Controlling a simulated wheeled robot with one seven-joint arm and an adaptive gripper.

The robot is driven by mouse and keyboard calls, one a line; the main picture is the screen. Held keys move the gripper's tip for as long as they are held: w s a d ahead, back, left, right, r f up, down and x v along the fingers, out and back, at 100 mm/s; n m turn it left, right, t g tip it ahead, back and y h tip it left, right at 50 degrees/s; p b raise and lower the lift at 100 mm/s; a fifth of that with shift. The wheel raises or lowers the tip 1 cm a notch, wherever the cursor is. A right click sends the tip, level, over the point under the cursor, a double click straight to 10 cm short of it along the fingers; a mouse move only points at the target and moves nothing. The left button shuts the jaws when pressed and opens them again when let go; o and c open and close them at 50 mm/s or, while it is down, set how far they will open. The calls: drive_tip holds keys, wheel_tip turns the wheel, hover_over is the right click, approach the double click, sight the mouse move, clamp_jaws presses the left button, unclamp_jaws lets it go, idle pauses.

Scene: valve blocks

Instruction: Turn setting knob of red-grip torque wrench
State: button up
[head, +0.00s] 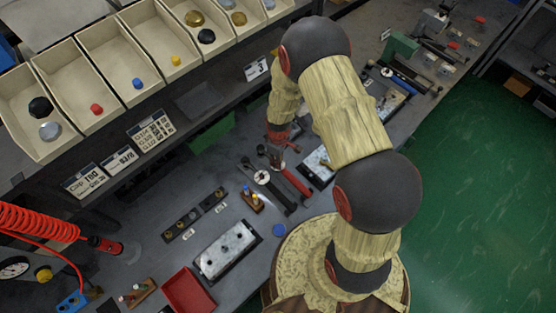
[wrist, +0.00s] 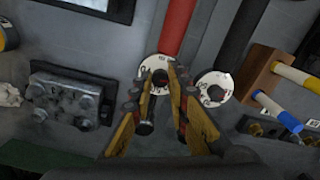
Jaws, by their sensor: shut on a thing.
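The red-grip torque wrench shows in the wrist view as a red handle (wrist: 178,28) running up from a white numbered dial (wrist: 150,68). Its dark setting knob (wrist: 160,77) sits at the middle of the dial. My gripper (wrist: 164,82) has its yellow fingers on either side of this knob and is shut on it; the tips hide part of the dial. A second wrench with a black handle (wrist: 243,35) and its own white dial (wrist: 214,86) lies just to the right. In the head view the red grip (head: 295,180) shows beside my gripper (head: 276,160).
A wooden block with yellow and blue-and-white handled tools (wrist: 272,85) stands right of the wrenches. A metal valve block (wrist: 68,100) lies to the left. In the head view, parts bins (head: 90,70) line the back shelf and a red tray (head: 188,290) lies in front.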

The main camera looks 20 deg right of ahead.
clamp_jaws()
drive_tip(key=m+b, duration=0.1)
drive_tip(key=m, duration=0.4)
drive_tip(key=shift+m, duration=0.4)
drive_tip(key=m+b, duration=0.1)
drive_tip(key=m, duration=0.5)
drive_tip(key=shift+s, duration=0.1)
drive_tip(key=m, duration=0.3)
drive_tip(key=shift+a+m, duration=0.1)
drive_tip(key=shift+m, duration=2.4)
drive_tip(key=o, duration=0.9)
unclamp_jaws()
